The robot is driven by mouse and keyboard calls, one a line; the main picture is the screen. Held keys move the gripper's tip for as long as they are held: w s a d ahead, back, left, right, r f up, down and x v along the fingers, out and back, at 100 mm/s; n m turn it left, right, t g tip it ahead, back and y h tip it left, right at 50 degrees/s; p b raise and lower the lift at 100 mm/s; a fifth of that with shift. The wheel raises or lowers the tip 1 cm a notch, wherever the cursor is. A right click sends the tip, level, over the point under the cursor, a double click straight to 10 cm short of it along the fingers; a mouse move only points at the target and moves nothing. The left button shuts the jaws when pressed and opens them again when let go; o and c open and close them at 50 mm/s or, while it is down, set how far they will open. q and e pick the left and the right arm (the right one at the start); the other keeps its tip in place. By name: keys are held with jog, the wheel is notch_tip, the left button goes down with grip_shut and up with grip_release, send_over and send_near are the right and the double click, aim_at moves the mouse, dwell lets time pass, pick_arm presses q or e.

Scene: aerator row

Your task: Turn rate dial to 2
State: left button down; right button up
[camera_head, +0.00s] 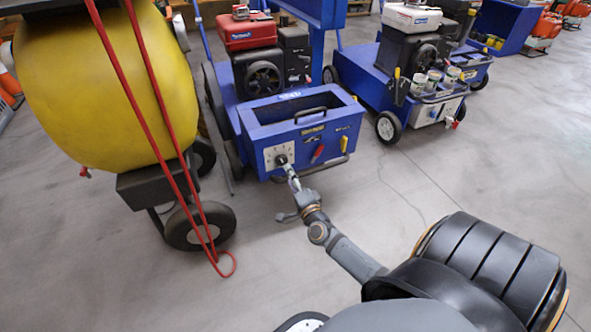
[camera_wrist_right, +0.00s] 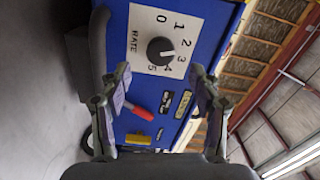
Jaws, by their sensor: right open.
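The rate dial (camera_head: 281,159) is a round black knob on a white plate (camera_head: 270,162) at the left of the blue machine's front panel. In the right wrist view the dial (camera_wrist_right: 160,50) sits in the upper middle of a plate marked RATE, with the numbers 0 to 5 around it. A faint light mark on the knob seems to face the 3 side; its exact setting is hard to read. My right gripper (camera_wrist_right: 159,72) is open and empty, its fingers apart below the dial in that view. In the head view the right gripper (camera_head: 291,178) is close in front of the dial. My left gripper is not in view.
A red switch (camera_head: 318,151) and a yellow one (camera_head: 344,144) sit right of the dial. A black handle (camera_head: 310,114) is above. A yellow tank (camera_head: 105,85) with a red hose stands at left. Another blue machine (camera_head: 400,100) is at right. Bare floor lies between.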

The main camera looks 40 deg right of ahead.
jog(key=v, duration=0.5)
jog(key=shift+s, duration=0.1)
